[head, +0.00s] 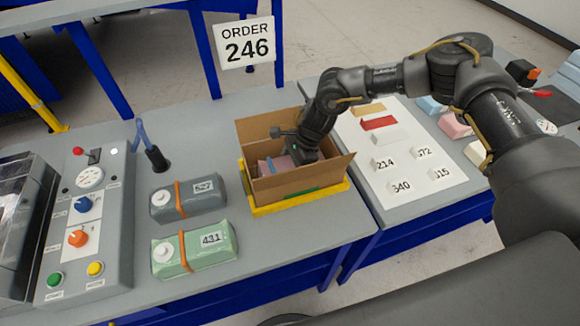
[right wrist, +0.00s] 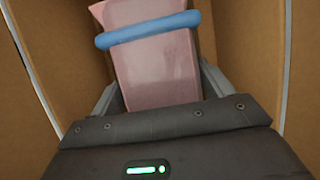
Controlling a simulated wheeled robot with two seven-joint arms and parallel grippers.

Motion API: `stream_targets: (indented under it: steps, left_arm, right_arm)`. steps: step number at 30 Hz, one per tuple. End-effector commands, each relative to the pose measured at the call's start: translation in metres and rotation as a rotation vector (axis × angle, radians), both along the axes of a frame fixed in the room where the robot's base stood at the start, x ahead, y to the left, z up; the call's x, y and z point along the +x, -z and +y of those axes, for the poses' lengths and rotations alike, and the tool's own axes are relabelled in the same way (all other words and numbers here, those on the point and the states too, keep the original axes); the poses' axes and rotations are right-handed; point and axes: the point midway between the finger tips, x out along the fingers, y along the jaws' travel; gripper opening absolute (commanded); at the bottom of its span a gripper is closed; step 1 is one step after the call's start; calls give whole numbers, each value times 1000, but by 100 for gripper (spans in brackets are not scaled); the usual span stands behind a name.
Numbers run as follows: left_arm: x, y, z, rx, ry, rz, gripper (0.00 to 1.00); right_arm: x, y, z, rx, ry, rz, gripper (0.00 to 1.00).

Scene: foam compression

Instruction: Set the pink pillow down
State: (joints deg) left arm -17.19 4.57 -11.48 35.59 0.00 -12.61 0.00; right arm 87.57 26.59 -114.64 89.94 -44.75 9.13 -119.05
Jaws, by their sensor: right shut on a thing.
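The pink pillow (head: 267,166) has a blue band and sits inside the open cardboard box (head: 301,185), partly hidden by my arm and the box wall. In the right wrist view the pink pillow (right wrist: 158,68) stands lengthwise between my fingers, with the blue band across its far part. My right gripper (head: 297,148) reaches down into the box and is shut on the pillow. Cardboard walls rise on both sides of it. Whether the pillow touches the box floor is hidden. My left gripper is out of view.
The box stands in a yellow frame (head: 297,204). Left of it lie a grey pillow (head: 200,203) and a green pillow (head: 212,256), with a control panel (head: 85,215) beyond. A white mat (head: 405,189) with blocks and number tags lies to the right. An order 246 sign (head: 245,43) stands behind.

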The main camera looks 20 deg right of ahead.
Motion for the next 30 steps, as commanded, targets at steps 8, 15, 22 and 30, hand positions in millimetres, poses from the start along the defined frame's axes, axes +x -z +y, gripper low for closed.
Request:
stream_targets:
  steps: [8, 15, 22, 30]
  left_arm:
    - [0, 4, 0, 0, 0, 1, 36]
    - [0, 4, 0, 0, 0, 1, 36]
    - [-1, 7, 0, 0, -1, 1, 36]
    - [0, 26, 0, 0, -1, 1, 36]
  right_arm:
    - [0, 3, 0, 0, 0, 0, 94]
    - [0, 2, 0, 0, 0, 0, 100]
    - [2, -12, -5, 3, 1, -4, 100]
    - [4, -64, -27, 1, 1, -6, 100]
